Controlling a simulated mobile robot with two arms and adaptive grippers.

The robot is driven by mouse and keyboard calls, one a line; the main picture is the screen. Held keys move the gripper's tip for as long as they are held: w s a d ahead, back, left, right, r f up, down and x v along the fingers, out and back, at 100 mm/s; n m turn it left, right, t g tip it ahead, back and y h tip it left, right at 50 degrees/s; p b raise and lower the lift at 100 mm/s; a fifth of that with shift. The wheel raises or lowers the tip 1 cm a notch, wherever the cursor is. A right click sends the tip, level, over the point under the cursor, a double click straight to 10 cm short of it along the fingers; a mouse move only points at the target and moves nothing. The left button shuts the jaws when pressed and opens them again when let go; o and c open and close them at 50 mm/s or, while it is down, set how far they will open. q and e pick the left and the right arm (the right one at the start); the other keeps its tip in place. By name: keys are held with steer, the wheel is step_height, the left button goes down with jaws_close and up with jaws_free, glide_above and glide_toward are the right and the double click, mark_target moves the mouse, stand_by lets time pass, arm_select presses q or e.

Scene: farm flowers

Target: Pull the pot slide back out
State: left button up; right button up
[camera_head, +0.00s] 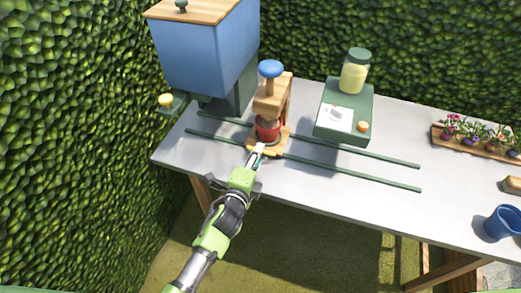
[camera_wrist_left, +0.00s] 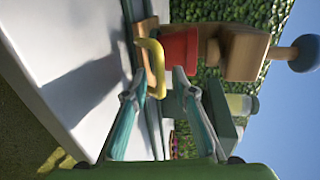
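The pot slide (camera_head: 254,149) is a wooden plate at the foot of a wooden press (camera_head: 272,95) with a blue knob (camera_head: 270,68). A red pot (camera_head: 268,128) sits under the press and shows in the wrist view (camera_wrist_left: 180,48). The slide's wooden edge (camera_wrist_left: 149,65) carries a yellow handle (camera_wrist_left: 154,72). My left gripper (camera_head: 260,149) is at the front of the slide. In the wrist view, its fingers (camera_wrist_left: 158,82) are apart, with part of the handle between their tips; I cannot tell whether they touch it. My right gripper is not in view.
Two green rails (camera_head: 350,173) run along the grey table (camera_head: 385,203). A blue hopper (camera_head: 205,50) stands left of the press. A green box (camera_head: 343,128) with a jar (camera_head: 354,72) stands right. Flowers in a planter (camera_head: 470,147) and a blue cup (camera_head: 503,223) are farther right.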

arm_select(q)
steer(key=shift+x, duration=1.3)
jaws_close()
steer(key=shift+s+f, duration=0.1)
